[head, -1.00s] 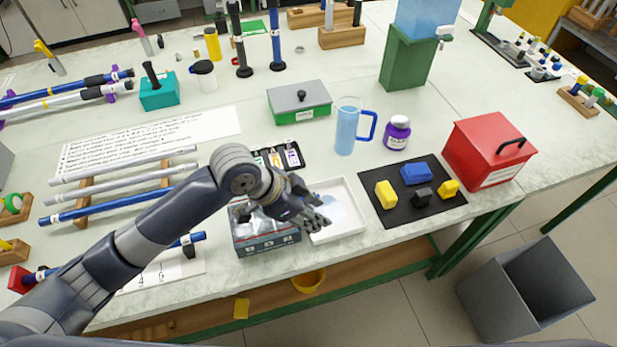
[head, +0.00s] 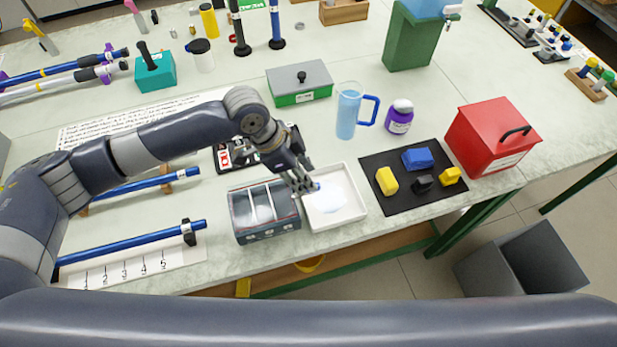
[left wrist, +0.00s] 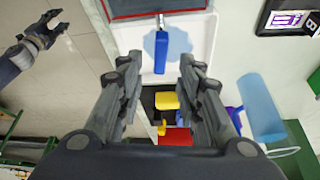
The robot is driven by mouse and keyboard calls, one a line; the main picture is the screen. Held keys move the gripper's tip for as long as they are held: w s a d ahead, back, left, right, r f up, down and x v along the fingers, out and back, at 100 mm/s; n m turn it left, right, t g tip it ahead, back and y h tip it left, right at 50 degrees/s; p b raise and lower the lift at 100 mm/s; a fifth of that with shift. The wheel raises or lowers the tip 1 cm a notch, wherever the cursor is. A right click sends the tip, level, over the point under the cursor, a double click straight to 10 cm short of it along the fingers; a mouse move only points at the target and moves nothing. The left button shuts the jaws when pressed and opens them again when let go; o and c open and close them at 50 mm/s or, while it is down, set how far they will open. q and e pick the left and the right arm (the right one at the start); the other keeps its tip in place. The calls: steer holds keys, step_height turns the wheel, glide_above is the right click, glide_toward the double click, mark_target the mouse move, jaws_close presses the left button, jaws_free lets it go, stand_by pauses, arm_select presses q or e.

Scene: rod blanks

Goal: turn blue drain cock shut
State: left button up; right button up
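The blue drain cock (left wrist: 160,54) is a long blue lever on a short metal stem, sticking out over a white tray (left wrist: 203,45) in the left wrist view. The lever points away from the grey divided box (left wrist: 160,8). My left gripper (head: 301,187) is above the tray's left edge. In the left wrist view it (left wrist: 160,85) is open, with the lever in line with the gap between its fingers. My right gripper (left wrist: 45,30) shows open and empty over the floor.
The divided box (head: 265,226) stands left of the tray (head: 358,208), which holds a pale blue puddle. A black mat (head: 405,200) with blue, yellow and black blocks lies to the right.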

arm_select(q)
steer(key=shift+p+x, duration=0.3)
steer(key=shift+x, duration=1.65)
jaws_close()
